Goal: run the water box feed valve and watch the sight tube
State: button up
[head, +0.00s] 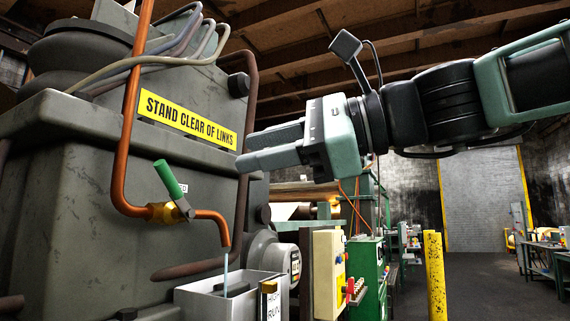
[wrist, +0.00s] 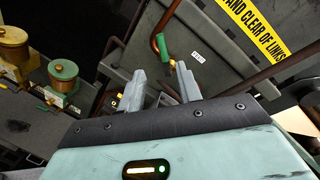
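The feed valve has a brass body (head: 160,212) and a lever with a green grip (head: 170,180) angled up and left. It sits on a copper pipe whose spout (head: 227,240) points down. A thin pale blue stream (head: 225,272) runs from the spout into a grey open-topped box (head: 230,304). A brass-capped fitting (head: 268,287) beside a plate partly reading "HIGH" and "RUN" may be the sight tube; its level is unreadable. My gripper (head: 240,151) is open and empty, above and right of the valve. In the wrist view the green grip (wrist: 165,52) shows beyond the fingers (wrist: 161,80).
A grey machine housing (head: 80,190) with a yellow "STAND CLEAR OF LINKS" sign (head: 188,120) fills the left. A control box with a red knob (head: 328,270) and a yellow post (head: 435,275) stand at right. Open floor (head: 480,285) lies beyond.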

jog(key=b+v, duration=0.2)
jog(key=b, duration=0.3)
jog(key=shift+d+b, duration=0.3)
jog(key=shift+b, duration=0.05)
dwell(7.2)
